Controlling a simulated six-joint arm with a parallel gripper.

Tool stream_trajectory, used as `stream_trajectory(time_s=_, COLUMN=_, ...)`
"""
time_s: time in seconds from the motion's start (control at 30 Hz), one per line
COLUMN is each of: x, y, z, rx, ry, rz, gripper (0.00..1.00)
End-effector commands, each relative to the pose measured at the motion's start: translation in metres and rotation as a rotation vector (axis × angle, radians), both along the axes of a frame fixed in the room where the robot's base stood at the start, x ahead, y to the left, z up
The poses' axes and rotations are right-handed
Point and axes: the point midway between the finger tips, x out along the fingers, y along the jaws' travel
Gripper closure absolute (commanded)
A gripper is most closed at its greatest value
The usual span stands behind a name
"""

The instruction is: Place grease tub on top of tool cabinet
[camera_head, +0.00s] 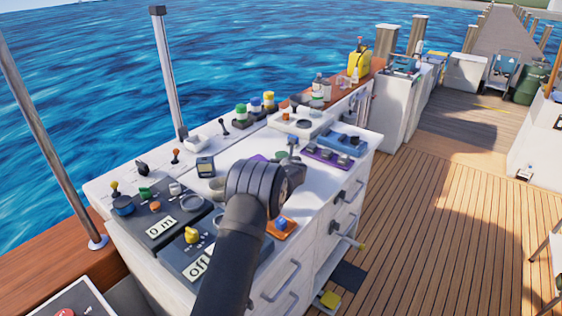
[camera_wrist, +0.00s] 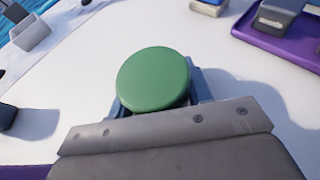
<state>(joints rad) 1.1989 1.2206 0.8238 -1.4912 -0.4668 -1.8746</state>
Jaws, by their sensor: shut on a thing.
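The grease tub appears to be the thing with a round green lid (camera_wrist: 153,78), seen from above in the wrist view. My gripper (camera_wrist: 158,103) is shut on it, with the dark jaws showing at both sides of the lid. The tub's body is hidden below the lid, so I cannot tell whether it touches the surface. In the head view my gripper (camera_head: 289,159) is over the white top of the drawer cabinet (camera_head: 325,178), mostly hidden by my wrist. This white cabinet with drawers looks like the tool cabinet.
A purple tray (camera_head: 326,157) and a blue tray (camera_head: 343,139) lie on the top's right part. Several lidded jars (camera_head: 255,108) stand at the back. Dark control panels (camera_head: 158,223) and an orange tray (camera_head: 280,228) lie nearer. White bare surface surrounds the lid in the wrist view.

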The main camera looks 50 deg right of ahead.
Motion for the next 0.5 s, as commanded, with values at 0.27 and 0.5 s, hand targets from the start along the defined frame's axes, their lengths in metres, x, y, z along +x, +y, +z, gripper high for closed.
stream_trajectory(time_s=0.27, x=0.0000, y=0.0000, z=-0.0023, rx=0.000, ry=0.000, rz=0.000, gripper=0.94)
stream_trajectory(time_s=0.5, x=-0.0001, y=0.0000, z=-0.0020, rx=-0.001, ry=0.001, rz=0.000, gripper=0.33)
